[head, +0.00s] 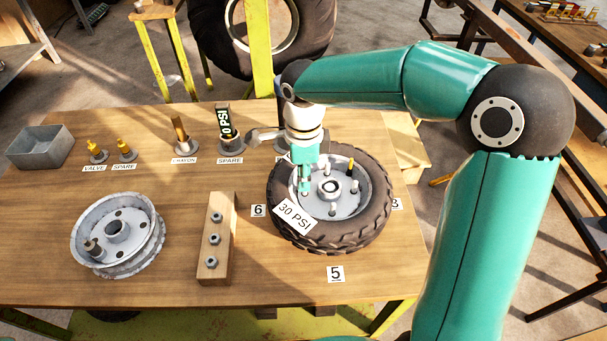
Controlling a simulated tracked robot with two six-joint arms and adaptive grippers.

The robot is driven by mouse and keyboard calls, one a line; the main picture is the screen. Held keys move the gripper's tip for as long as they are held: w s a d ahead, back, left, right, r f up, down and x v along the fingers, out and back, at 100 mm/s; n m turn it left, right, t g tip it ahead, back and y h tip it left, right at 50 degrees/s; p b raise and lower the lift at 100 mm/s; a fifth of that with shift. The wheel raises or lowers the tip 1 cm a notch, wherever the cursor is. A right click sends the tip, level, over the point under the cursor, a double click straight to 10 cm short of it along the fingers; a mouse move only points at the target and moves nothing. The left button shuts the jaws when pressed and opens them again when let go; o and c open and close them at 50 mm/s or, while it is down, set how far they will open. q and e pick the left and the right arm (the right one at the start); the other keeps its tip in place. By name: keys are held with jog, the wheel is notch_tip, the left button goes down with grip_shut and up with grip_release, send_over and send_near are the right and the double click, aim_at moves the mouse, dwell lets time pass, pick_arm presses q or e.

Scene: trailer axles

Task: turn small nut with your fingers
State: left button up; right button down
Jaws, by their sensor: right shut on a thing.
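My right gripper (304,189) points down over the left part of the wheel with a black tyre (348,233). It is shut at a stud on the wheel's grey rim; the small nut there is hidden between the fingers, too small to make out. Other studs stand around the hub (329,187), one with a dark and yellow tip. A "30 PSI" label (294,214) lies across the front left of the tyre. Three nuts (214,239) sit on a wooden block (222,262) left of the wheel. My left gripper is out of view.
A bare metal rim (139,250) lies at the table's left. A grey metal bin (40,150) stands at the back left. Valves (97,152), a crayon (181,133) and a gauge (226,122) stand along the back. The table front is mostly clear.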

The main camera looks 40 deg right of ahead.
jog(key=n, duration=0.4)
jog(key=shift+r+n, duration=0.1)
jog(key=shift+n, duration=0.3)
jog(key=shift+r+p, duration=2)
jog(key=shift+r, duration=0.5)
